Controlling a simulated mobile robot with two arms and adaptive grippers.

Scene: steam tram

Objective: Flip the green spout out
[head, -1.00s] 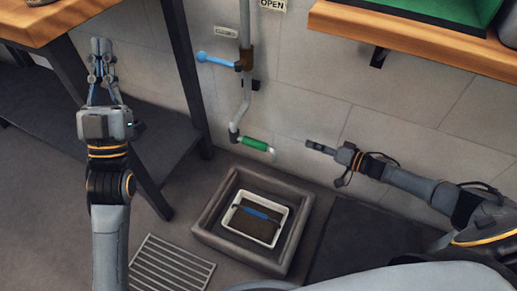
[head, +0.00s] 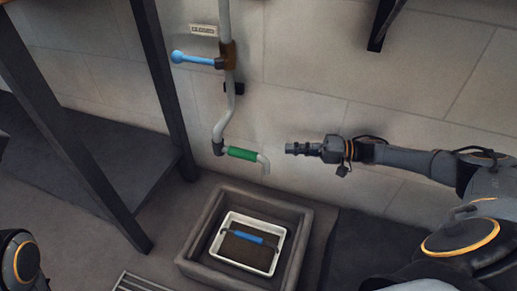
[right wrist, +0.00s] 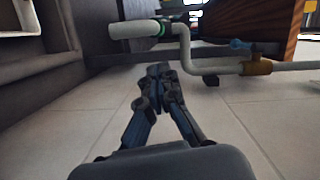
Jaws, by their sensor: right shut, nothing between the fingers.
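The green spout (head: 242,154) is a green sleeve on a pale pipe low on the wall. Its bare pale end (head: 265,165) points right and bends down in the head view. In the right wrist view its pale end (right wrist: 132,30) reaches left of the green band (right wrist: 164,27). My right gripper (head: 289,148) is shut and empty, just right of the spout end and apart from it. Its closed fingertips (right wrist: 158,70) show below the pipe in the right wrist view. My left gripper is out of view.
A blue lever (head: 192,59) points left from a brown valve (head: 228,56) above the spout, beside a small sign (head: 203,29). Below is a dark basin (head: 196,238) with a white tray (head: 267,266) inside. A dark table leg (head: 165,90) stands left.

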